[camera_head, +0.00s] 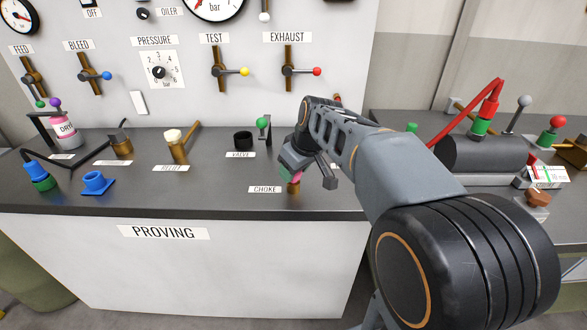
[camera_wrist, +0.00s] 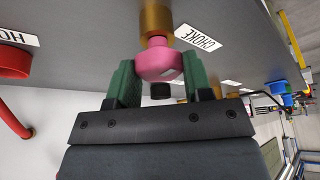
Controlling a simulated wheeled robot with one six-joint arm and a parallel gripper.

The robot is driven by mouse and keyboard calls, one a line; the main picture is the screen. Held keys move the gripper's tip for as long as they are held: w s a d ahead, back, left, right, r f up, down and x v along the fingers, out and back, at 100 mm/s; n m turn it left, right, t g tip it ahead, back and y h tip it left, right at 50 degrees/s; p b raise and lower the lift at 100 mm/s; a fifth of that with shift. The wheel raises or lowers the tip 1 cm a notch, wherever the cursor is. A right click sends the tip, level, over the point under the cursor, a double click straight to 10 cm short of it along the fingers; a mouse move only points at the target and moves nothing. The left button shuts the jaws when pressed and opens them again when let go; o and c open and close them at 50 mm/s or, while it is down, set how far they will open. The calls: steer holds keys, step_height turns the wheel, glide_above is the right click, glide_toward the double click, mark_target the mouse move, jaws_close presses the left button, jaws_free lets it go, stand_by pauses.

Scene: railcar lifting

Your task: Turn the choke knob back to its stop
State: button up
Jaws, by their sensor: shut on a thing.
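The pink choke knob (camera_wrist: 158,66) sits on a brass stem (camera_wrist: 156,22) beside the CHOKE label (camera_wrist: 198,36) in the wrist view. My gripper (camera_wrist: 158,76) has its two green fingers on either side of the knob and is shut on it. In the head view my gripper (camera_head: 294,174) reaches down to the knob at the bench's front edge, to the right of the CHOKE label (camera_head: 265,189). Only a sliver of pink shows there, and my gripper and arm hide the rest. The knob's turn angle and its stop cannot be made out.
The grey bench top (camera_head: 215,190) holds the black VALVE cup (camera_head: 243,140), a green-topped lever (camera_head: 263,124) and the RELIEF fitting (camera_head: 175,146). A black cylinder with a red lever (camera_head: 485,152) stands on the right bench.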

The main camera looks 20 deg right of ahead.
steer(key=o, duration=0.9)
steer(key=p+v, duration=0.2)
steer(key=v, duration=1.1)
steer(key=shift+r, duration=0.4)
steer(key=shift+s, duration=0.1)
